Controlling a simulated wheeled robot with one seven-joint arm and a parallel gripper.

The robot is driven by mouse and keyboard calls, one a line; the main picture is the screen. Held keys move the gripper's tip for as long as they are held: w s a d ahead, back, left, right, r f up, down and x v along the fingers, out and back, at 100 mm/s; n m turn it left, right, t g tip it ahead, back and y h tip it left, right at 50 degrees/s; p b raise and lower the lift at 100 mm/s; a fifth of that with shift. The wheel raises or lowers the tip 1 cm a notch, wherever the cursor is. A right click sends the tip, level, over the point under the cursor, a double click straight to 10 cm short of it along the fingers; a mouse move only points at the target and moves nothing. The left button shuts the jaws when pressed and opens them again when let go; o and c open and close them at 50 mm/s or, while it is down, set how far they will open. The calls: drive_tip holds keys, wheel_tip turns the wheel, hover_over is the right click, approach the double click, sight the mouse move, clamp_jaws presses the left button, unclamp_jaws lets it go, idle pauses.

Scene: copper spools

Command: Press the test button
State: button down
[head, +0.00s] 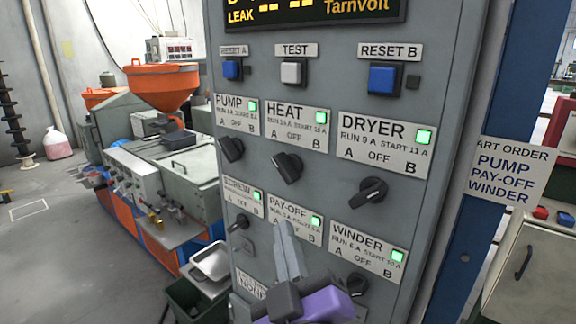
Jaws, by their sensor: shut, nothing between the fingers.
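The test button (291,72) is a light grey square button near the top of a grey control panel (335,67), under a label reading TEST. It sits between the blue RESET A button (231,69) and the blue RESET B button (383,79). My gripper (281,226) is shut and empty, in front of the panel's lower part. Its fingertips point up and overlap the PAY-OFF plate, well below the test button in the picture. I cannot tell how far the fingertips are from the panel face. Nothing covers the test button.
Black rotary knobs, such as the HEAT knob (287,167) and DRYER knob (369,192), stick out between my gripper and the buttons. Each switch plate has a lit green lamp. A dark display (300,12) tops the panel. An orange hopper machine (160,84) stands left.

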sight(291, 73)
drive_tip(key=a+r+m+h+p, duration=0.1)
drive_tip(key=a+r, duration=0.2)
drive_tip(key=r, duration=0.7)
drive_tip(key=a+r+m+t+h+p, duration=0.1)
drive_tip(key=a+r, duration=0.3)
drive_tip(key=r, duration=0.7)
drive_tip(key=shift+r+m, duration=0.15)
drive_tip(key=shift+m, duration=0.35)
drive_tip(key=shift+a+p, duration=0.1)
drive_tip(key=shift+p, duration=0.2)
drive_tip(key=w+d+p, duration=0.2)
drive_tip(key=w+d, duration=0.3)
drive_tip(key=w, duration=0.1)
drive_tip(key=shift+w+d, duration=0.2)
drive_tip(key=shift+w, duration=0.2)
drive_tip(key=shift+w+d, duration=0.25)
drive_tip(key=shift+w, duration=0.05)
